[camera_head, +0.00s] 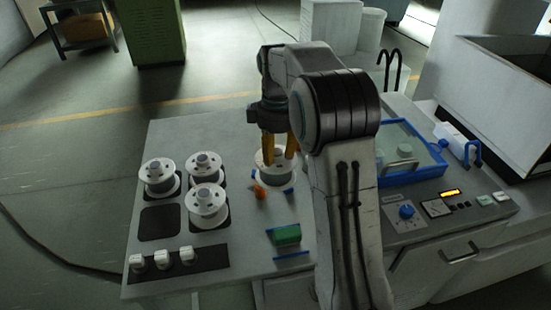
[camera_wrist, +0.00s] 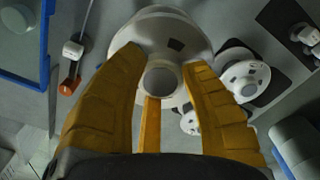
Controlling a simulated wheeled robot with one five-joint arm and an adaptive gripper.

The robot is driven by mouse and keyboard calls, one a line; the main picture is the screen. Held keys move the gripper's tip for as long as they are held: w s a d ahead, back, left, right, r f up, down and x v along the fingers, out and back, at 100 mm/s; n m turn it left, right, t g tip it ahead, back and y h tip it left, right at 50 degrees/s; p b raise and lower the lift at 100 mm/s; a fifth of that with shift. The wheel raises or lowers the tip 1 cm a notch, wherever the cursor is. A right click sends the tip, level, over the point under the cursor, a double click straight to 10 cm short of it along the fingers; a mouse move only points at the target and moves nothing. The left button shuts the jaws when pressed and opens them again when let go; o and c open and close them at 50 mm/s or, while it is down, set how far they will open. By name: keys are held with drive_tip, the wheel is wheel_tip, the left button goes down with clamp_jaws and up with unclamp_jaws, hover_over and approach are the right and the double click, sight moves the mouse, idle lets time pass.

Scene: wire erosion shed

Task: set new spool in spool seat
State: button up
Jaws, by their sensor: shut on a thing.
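My gripper (camera_head: 280,152) points down at the back right of the grey table, its yellow fingers closed around the hub of a white spool (camera_head: 276,178). In the wrist view the fingers (camera_wrist: 165,90) flank the hub of the same spool (camera_wrist: 160,28), whose flange spreads beyond them. The spool is at or just above the table top; I cannot tell whether it touches. The spool seat is not clearly visible; what lies under the held spool is hidden. Three other white spools (camera_head: 206,206) stand on dark square pads at the left.
An empty dark pad (camera_head: 160,223) lies at the front left, behind a dark strip with white knobs (camera_head: 163,261). An orange lever (camera_head: 259,191) is close to the held spool. A green block (camera_head: 286,235) sits in front. A blue-framed tray (camera_head: 443,160) stands right of my arm.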

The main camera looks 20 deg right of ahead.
drive_tip(key=shift+w+d+f+p, duration=0.8)
drive_tip(key=shift+w+f, duration=0.7)
drive_tip(key=shift+f, duration=0.15)
drive_tip(key=shift+w+d+f+p, duration=0.65)
drive_tip(key=shift+w+f+p, duration=0.1)
drive_tip(key=shift+w+f, duration=0.8)
drive_tip(key=shift+w+d+f+p, duration=0.8)
drive_tip(key=shift+w+f, duration=0.65)
drive_tip(key=shift+f, duration=0.25)
drive_tip(key=o, duration=1.2)
drive_tip(key=shift+a+f, duration=0.1)
drive_tip(key=shift+c, duration=0.2)
